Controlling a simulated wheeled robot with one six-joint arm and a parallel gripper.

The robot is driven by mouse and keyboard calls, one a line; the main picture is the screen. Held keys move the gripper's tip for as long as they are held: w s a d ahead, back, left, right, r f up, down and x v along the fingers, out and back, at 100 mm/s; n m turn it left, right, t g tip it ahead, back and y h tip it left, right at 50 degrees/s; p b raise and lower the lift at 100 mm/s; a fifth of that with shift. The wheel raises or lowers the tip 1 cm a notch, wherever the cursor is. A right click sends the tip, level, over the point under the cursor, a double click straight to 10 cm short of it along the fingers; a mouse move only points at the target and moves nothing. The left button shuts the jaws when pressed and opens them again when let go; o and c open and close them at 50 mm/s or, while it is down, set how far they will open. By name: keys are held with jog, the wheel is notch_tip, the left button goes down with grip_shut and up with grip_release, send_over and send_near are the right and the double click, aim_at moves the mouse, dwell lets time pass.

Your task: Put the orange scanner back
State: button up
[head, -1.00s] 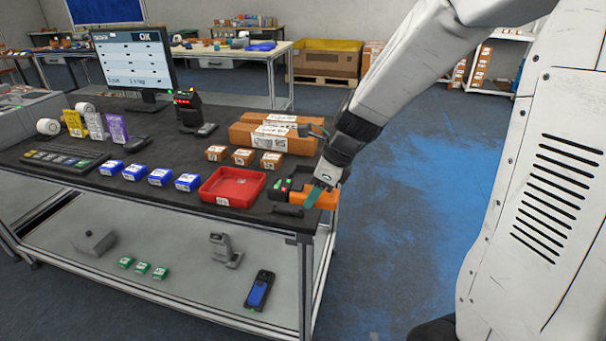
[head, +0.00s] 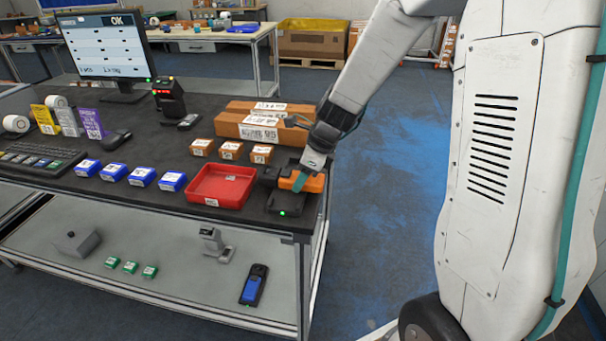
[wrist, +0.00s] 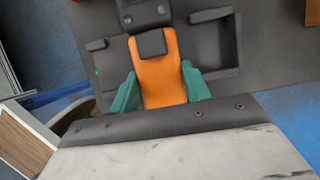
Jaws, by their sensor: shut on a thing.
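The orange scanner (head: 313,183) is at the front right corner of the dark table, at the black cradle (head: 287,208). A small green light glows on the cradle's front. In the wrist view the scanner's orange body (wrist: 160,82) lies between my teal fingertips, with its dark end pointing up the picture. The cradle (wrist: 215,45) shows behind and on both sides of it. My gripper (wrist: 160,88) is shut on the scanner; in the head view my gripper (head: 299,180) partly covers it. I cannot tell whether the scanner touches the cradle floor.
A red tray (head: 220,202) stands just left of the cradle. Small orange boxes (head: 231,151) and long brown cartons (head: 250,124) lie behind. Blue boxes (head: 142,176) line the front edge further left. The table's right edge is close to the cradle, with open floor beyond.

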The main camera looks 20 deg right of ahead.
jog(key=o, duration=0.9)
jog(key=shift+f, duration=0.1)
jog(key=shift+c, duration=0.2)
jog(key=v, duration=1.1)
jog(key=s+a+r+n+h, duration=0.1)
jog(key=s+r+n+h, duration=0.1)
jog(key=s+n, duration=1)
jog(key=s+a+r+n+g+h, duration=0.1)
jog(key=s+r+n, duration=0.3)
jog(key=s+n, duration=0.9)
jog(key=shift+s+a+r+g+h, duration=0.3)
jog(key=shift+s+r+h, duration=0.1)
jog(key=shift+s, duration=0.05)
